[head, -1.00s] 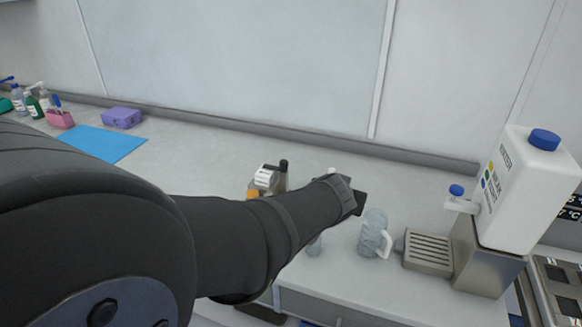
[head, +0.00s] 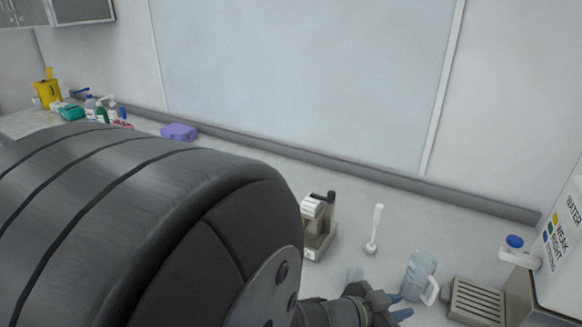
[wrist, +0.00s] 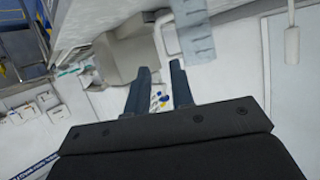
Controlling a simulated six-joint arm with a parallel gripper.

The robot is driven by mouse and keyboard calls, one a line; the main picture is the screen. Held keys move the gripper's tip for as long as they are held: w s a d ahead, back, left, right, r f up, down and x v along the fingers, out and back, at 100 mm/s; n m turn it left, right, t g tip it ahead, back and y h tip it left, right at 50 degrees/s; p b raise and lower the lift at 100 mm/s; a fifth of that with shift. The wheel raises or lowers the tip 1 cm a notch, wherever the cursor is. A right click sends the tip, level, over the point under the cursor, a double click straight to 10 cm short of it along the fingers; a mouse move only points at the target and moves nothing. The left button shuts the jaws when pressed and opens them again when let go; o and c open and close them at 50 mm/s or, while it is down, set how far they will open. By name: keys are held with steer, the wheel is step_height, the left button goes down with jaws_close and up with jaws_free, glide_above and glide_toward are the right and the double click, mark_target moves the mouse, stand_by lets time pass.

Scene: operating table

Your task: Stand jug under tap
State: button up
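The jug (head: 418,268), clear and bluish with a white handle, stands upright on the counter, left of the drip tray (head: 476,300). The tap (head: 515,250), white with a blue knob, juts from the white water container (head: 566,240) above the tray's far right side. My gripper (head: 388,304) is in front and left of the jug, its blue-grey fingers apart and empty. In the wrist view, the open gripper (wrist: 160,86) has the jug (wrist: 196,38) beyond its fingertips, partly cut off by the top edge, with its handle toward the grey tray unit (wrist: 128,52).
A white-handled upright tool (head: 375,230) stands behind and left of the jug. A purple box (head: 179,132) lies along the back. My arm hides much of the counter.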

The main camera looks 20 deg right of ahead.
mark_target(430, 299)
steer(key=x, duration=0.9)
steer(key=shift+d+f, duration=0.1)
steer(key=shift+x, duration=2.8)
steer(key=shift+f, duration=0.15)
jaws_close()
